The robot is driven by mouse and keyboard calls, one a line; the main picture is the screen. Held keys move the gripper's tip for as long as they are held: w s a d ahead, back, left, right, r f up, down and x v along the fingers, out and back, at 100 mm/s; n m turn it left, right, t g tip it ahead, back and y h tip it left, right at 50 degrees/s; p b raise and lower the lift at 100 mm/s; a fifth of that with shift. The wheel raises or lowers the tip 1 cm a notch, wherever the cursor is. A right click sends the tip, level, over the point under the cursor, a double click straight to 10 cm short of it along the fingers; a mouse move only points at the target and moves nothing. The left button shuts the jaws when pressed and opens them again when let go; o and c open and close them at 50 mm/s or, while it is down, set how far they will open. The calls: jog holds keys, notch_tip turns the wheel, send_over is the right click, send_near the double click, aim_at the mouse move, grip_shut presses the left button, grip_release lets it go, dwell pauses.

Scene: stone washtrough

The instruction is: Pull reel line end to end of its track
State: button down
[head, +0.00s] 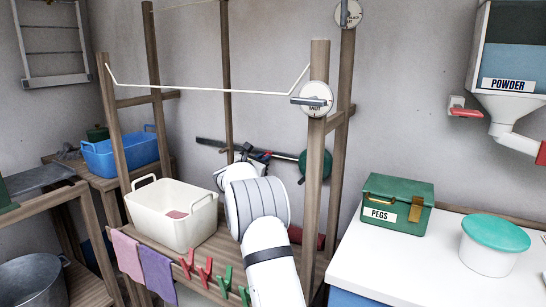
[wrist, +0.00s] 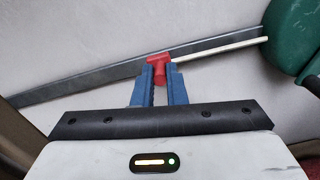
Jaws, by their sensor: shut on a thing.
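The red line end (wrist: 158,60) sits between the blue fingertips of my gripper (wrist: 158,72), which is shut on it. A white line (wrist: 222,50) runs from the red line end to the green reel (wrist: 298,42) at the right in the wrist view. The grey track (wrist: 75,84) slants along the wall behind, and its left part is free. In the head view, my gripper (head: 258,155) is at the track (head: 212,143), a little left of the green reel (head: 303,163). My arm partly hides the fingers there.
Wooden posts (head: 316,180) stand close beside my arm, with a white line (head: 200,89) strung between them. A cream tub (head: 170,219) and several pegs (head: 205,270) are below. A white counter with a green pegs box (head: 395,201) is at the right.

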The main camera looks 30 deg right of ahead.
jog(key=shift+w+a, duration=0.1)
jog(key=c, duration=1.7)
grip_release()
jog(key=v, duration=0.7)
jog(key=shift+s+a+p, duration=0.3)
jog(key=shift+c, duration=0.5)
